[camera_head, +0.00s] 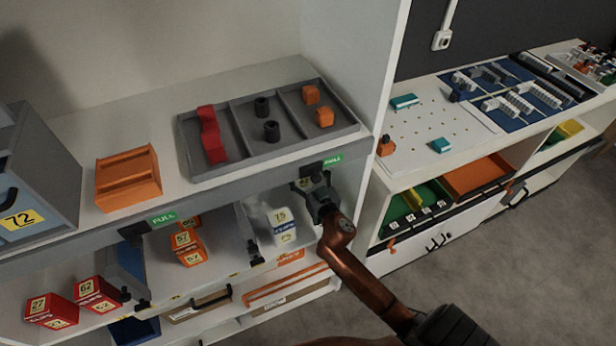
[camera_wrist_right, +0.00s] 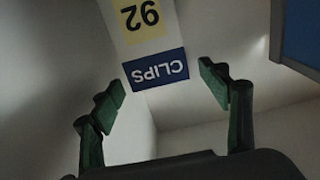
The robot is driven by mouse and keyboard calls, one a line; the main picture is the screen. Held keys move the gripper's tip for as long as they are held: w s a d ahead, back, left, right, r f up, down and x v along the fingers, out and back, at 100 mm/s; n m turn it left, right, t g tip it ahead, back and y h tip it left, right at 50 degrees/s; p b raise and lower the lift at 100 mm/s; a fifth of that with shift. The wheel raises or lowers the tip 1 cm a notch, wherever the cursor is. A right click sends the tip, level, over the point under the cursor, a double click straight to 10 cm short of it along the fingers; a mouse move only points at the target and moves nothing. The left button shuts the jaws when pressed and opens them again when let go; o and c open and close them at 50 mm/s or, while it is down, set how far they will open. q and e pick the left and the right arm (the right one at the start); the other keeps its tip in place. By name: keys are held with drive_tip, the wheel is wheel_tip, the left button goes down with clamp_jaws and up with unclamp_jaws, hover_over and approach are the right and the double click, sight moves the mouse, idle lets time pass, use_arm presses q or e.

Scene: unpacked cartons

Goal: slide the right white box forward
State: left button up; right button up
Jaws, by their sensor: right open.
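A white box (camera_head: 280,222) with a yellow number label and a blue strip stands in the right lower shelf bay in the head view. In the right wrist view, a white box (camera_wrist_right: 157,45) shows upside down with "92" and a blue "CLIPS" strip. My right gripper (camera_head: 312,187) is at the shelf front, above and right of the white box. In the wrist view the right gripper (camera_wrist_right: 162,80) is open. Its fingers are on either side of the box's lower end in the picture, with gaps showing; nothing is gripped. My left gripper is not in view.
Orange boxes (camera_head: 186,244) stand in the bay to the left, and red boxes (camera_head: 98,294) farther left. A grey divided tray (camera_head: 186,130) lies on the shelf top above. A blue object (camera_wrist_right: 298,35) is at the wrist view's upper right.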

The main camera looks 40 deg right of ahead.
drive_tip(key=shift+x, duration=1.6)
drive_tip(key=shift+c, duration=0.6)
drive_tip(key=c, duration=1.3)
